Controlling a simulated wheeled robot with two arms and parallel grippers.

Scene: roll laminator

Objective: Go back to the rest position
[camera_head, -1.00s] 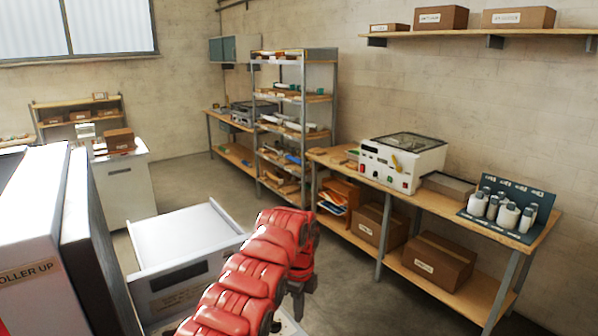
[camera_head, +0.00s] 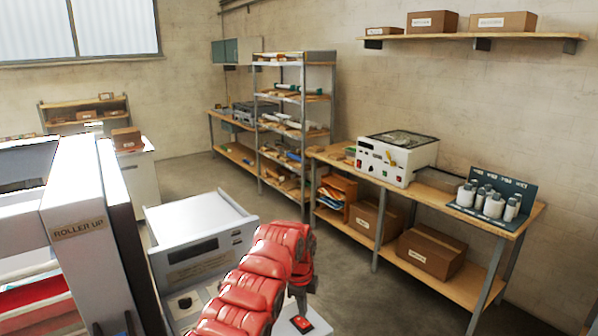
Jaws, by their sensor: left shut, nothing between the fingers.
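My left arm, covered in red padded segments, rises from the bottom middle and bends down at its end. My left gripper (camera_head: 301,301) hangs there, dark and small, shut and empty. It is just above a red square button (camera_head: 302,324) on a pale surface; I cannot tell whether it touches it. The roll laminator (camera_head: 85,205) stands at the left, white and dark, with a "ROLLER UP" label on its near side. My right gripper is not in view.
A white tray-topped unit (camera_head: 200,215) with a control panel stands right of the laminator. A wooden workbench (camera_head: 430,205) along the right wall carries a white machine (camera_head: 395,158) and several white bottles (camera_head: 492,203). A shelving rack (camera_head: 305,135) stands behind. Grey floor between them is clear.

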